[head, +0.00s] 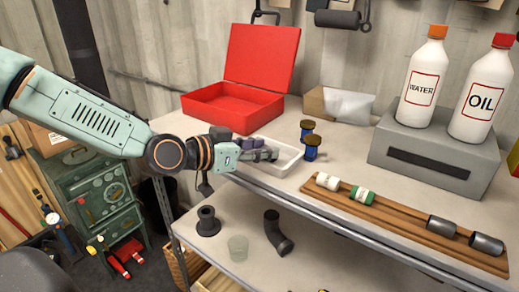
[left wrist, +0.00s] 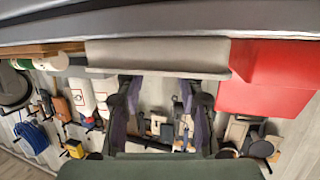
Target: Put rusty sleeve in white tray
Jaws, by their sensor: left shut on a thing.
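The white tray (head: 291,163) stands on the upper shelf, in front of the red box. My left gripper (head: 264,154) reaches over the tray from the left, low over its inside, and covers much of it. It is shut on a small dark grey piece, mostly hidden by the fingers. I cannot make out rust on this piece or tell whether it touches the tray. Two dark grey sleeves (head: 441,227) (head: 487,245) lie on the wooden rack at the right. In the left wrist view my left gripper's fingers (left wrist: 158,100) show, but the held piece is not clear. My right gripper is not in view.
The open red box (head: 218,107) stands behind the tray. Two blue spools (head: 311,146) stand just right of it. The wooden rack (head: 395,224) also bears white and green rolls. Bottles stand on a grey block (head: 435,150). Black pipe parts (head: 275,233) lie on the lower shelf.

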